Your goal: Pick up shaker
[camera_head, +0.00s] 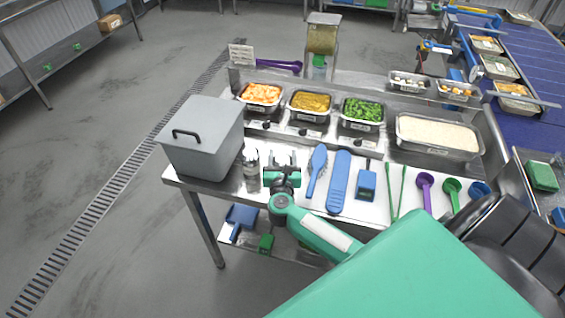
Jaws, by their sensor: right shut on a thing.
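My right gripper (283,160) is at the near left part of the steel worktable, just right of a clear and grey shaker-like container (251,172). It is shut on a small pale thing, most likely a shaker, which the jaws and wrist largely hide. I cannot tell whether that thing is lifted off the table. The clear container stands upright beside the gripper, close to the grey lidded box. My left gripper is not in view.
A grey lidded box (208,150) stands at the left. Blue brushes (317,165), a blue paddle (340,180) and coloured scoops (426,185) lie to the right. Food pans and a rice tray (438,153) sit behind. A conveyor (530,62) runs at the far right.

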